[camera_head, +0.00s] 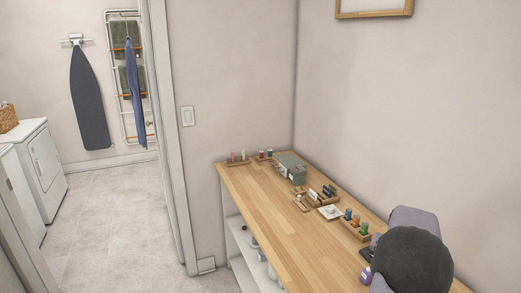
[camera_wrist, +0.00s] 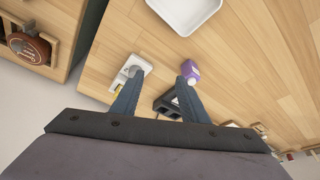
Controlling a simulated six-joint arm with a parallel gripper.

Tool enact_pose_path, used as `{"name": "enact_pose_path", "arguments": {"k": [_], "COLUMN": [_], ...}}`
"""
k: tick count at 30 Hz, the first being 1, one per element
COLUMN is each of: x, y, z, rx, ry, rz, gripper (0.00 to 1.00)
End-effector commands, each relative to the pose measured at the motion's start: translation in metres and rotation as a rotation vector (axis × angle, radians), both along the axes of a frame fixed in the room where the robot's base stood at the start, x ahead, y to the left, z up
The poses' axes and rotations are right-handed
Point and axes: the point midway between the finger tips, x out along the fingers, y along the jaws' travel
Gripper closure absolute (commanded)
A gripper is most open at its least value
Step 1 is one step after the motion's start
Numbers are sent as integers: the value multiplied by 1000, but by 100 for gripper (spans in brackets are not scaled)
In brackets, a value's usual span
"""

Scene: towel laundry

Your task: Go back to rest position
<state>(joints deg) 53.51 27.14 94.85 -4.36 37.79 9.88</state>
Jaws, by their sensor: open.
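My gripper (camera_wrist: 162,80) shows in the wrist view with its two dark fingers apart and nothing between them. It is over the wooden worktop (camera_wrist: 110,45). A purple bottle with a pale cap (camera_wrist: 190,71) shows near the right fingertip. A small white object (camera_wrist: 135,66) shows near the left fingertip. A black holder (camera_wrist: 170,106) is partly hidden behind the fingers. I cannot tell whether the fingers touch any of these. In the head view my arm (camera_head: 412,262) is at the lower right, over the worktop (camera_head: 262,213), and the fingertips are not visible.
A white tray (camera_wrist: 185,12) lies on the worktop. Small racks (camera_head: 357,227) and a grey-green box (camera_head: 291,168) line the wall side. The worktop's front strip is clear. Beyond the doorway are a white machine (camera_head: 45,162), an ironing board (camera_head: 88,100) and a towel rack (camera_head: 112,75).

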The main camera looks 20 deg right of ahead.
Motion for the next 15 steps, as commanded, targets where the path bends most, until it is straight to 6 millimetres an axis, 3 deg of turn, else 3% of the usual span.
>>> {"name": "enact_pose_path", "arguments": {"k": [3, 8, 11, 15], "x": [27, 43, 38, 8], "y": [65, 172, 241, 327], "z": [0, -5, -9, -18], "rx": [32, 82, 111, 147], "ry": [26, 79, 119, 185], "rz": [132, 348, 492, 696], "gripper": [59, 59, 59, 59]}}
